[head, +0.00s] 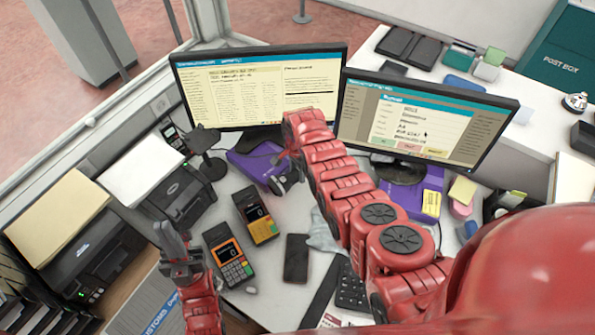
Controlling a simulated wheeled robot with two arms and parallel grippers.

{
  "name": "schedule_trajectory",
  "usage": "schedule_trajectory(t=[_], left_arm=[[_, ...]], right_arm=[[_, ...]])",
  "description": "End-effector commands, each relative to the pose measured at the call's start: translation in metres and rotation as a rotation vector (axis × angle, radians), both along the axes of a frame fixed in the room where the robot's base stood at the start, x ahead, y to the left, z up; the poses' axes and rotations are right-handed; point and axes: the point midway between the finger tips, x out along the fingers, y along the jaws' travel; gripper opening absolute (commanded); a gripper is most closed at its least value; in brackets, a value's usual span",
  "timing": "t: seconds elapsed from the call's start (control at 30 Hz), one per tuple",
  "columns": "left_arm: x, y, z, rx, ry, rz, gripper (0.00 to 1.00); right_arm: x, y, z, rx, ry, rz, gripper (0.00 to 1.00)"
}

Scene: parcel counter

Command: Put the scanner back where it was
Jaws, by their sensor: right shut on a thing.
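My right arm reaches over the desk, and its gripper (284,170) is low in front of the left monitor. It is shut on a small dark thing that looks like the scanner (288,183); the arm and fingers hide part of it. A black stand with a flat base (212,168) stands to the left of it, beside the left monitor; the held thing is apart from this stand. My left gripper (172,238) is over the front left of the desk, left of the card terminals. Its two fingers look apart, with nothing seen between them.
Two monitors (262,85) (425,125) stand at the back. A purple box (250,165) lies beside the right gripper. Printers (178,195) (85,255) fill the left side.

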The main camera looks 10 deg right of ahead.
Motion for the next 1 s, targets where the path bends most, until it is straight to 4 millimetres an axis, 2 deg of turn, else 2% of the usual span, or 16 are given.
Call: schedule_trajectory(t=[0.3,0.33,0.5,0.77,0.97,1.0], left_arm=[[0.000,0.000,-0.007,0.000,0.000,0.000,0.00],[0.000,0.000,-0.007,0.000,0.000,0.000,0.00],[0.000,0.000,-0.007,0.000,0.000,0.000,0.00],[0.000,0.000,-0.007,0.000,0.000,0.000,0.00],[0.000,0.000,0.012,0.000,0.000,0.000,0.00],[0.000,0.000,0.005,0.000,0.000,0.000,0.00]], right_arm=[[0.000,0.000,-0.007,0.000,-0.001,0.000,0.00],[0.000,0.000,-0.007,0.000,-0.001,0.000,0.54],[0.000,0.000,-0.007,0.000,-0.001,0.000,0.82],[0.000,0.000,-0.007,0.000,-0.001,0.000,0.82],[0.000,0.000,0.013,0.000,-0.001,0.000,0.82],[0.001,0.000,0.009,0.000,-0.003,0.000,0.82]])
